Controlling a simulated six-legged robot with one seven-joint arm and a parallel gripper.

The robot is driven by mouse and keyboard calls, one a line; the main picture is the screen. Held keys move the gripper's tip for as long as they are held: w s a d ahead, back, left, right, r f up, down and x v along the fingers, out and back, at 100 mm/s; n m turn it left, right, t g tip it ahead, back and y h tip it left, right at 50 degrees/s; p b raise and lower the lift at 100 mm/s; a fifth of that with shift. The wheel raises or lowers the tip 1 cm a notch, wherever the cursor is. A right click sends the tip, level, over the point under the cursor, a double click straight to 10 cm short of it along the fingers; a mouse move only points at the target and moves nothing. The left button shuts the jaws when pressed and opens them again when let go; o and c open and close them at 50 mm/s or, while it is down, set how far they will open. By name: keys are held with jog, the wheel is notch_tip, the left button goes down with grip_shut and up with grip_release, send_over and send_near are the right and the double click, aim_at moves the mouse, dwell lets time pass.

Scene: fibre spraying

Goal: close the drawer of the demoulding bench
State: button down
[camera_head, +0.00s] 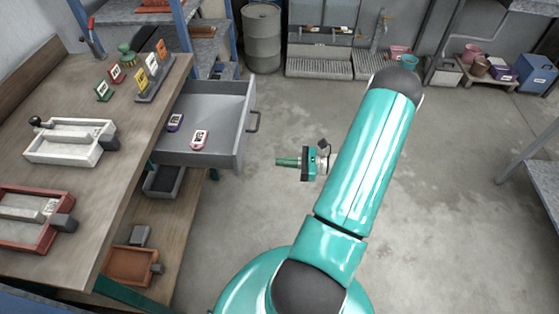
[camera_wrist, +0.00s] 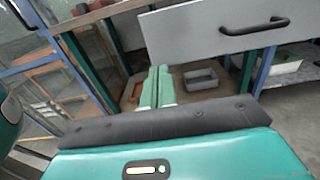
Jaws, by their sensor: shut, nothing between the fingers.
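The demoulding bench (camera_head: 90,175) is wooden-topped and stands at the left in the head view. Its grey drawer (camera_head: 205,100) is pulled open to the right, with a dark bar handle (camera_head: 254,121) on its front. In the wrist view the drawer front (camera_wrist: 205,35) and its handle (camera_wrist: 255,26) show at the upper right. My gripper (camera_head: 280,162) is shut and empty, to the right of the drawer front and apart from it. In the wrist view its two green fingers (camera_wrist: 157,88) lie together, pointing below the drawer front.
A dark and a pink tagged item (camera_head: 200,139) lie in the drawer. Moulds, including a white one (camera_head: 70,142), and coloured tags stand on the bench top. A lower shelf holds trays (camera_head: 130,266). The concrete floor (camera_head: 270,215) around my gripper is clear.

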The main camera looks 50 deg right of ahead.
aim_at(161, 153)
jog(key=x, duration=1.1)
jog(key=shift+w+a, duration=0.1)
jog(key=shift+a, duration=0.1)
jog(key=shift+w+a, duration=0.1)
jog(key=x, duration=2.9)
jog(key=shift+a, duration=0.15)
jog(key=shift+w+a+r, duration=0.15)
jog(key=shift+w+a, duration=0.05)
jog(key=shift+a, duration=0.1)
jog(key=shift+w, duration=0.1)
jog(key=shift+d, duration=0.1)
